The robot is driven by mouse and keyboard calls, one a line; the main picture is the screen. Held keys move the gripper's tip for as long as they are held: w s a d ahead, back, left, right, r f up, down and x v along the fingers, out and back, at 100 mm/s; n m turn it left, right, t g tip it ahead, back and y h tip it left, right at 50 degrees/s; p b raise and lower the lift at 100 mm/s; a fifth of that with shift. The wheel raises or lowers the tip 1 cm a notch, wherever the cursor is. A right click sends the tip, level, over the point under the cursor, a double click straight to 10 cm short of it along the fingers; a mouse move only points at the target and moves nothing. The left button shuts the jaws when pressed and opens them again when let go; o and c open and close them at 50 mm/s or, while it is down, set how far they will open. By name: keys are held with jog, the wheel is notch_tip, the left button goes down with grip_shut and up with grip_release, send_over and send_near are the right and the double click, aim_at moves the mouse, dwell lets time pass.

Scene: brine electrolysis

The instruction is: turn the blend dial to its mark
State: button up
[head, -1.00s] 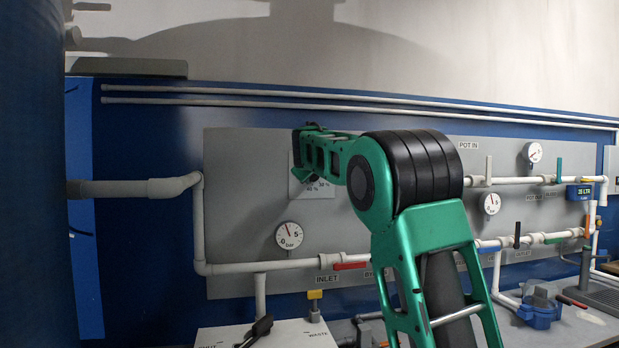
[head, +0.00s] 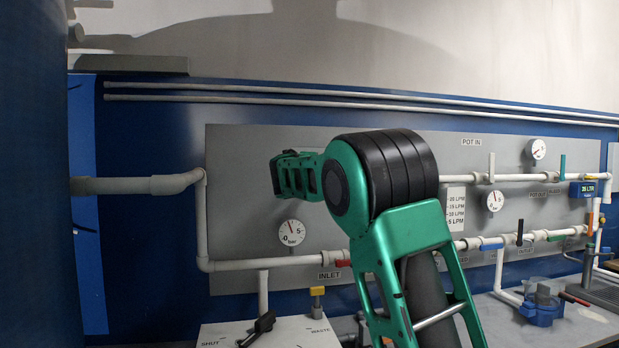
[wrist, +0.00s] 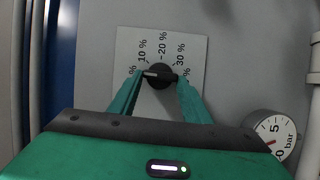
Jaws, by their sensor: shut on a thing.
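The blend dial's dark round knob (wrist: 159,76) sits on a pale square plate (wrist: 192,46) in the wrist view. The plate carries 10 %, 20 % and 30 % marks, with further labels partly hidden behind my fingers. A short white line on the knob lies on its left side, pointing left towards a partly hidden label. My gripper (wrist: 160,80) has its two green fingers on the left and right sides of the knob and is shut on it. In the head view my gripper (head: 277,175) is at the grey panel, and the dial is hidden behind my arm.
A round bar gauge (wrist: 270,136) is at lower right of the dial; it also shows in the head view (head: 291,233). White pipes (head: 235,266) run below it. A white box with a black lever (head: 262,326) stands below. Valves and gauges line the panel's right side.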

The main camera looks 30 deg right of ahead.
jog(key=shift+w+a+f+n, duration=0.2)
jog(key=shift+a+f+n, duration=0.15)
jog(key=shift+n, duration=0.05)
jog(key=o, duration=1)
jog(key=shift+o, duration=0.2)
jog(key=shift+s+d+r, duration=0.1)
jog(key=shift+d+r, duration=0.05)
jog(key=v, duration=1)
jog(key=shift+s, duration=0.25)
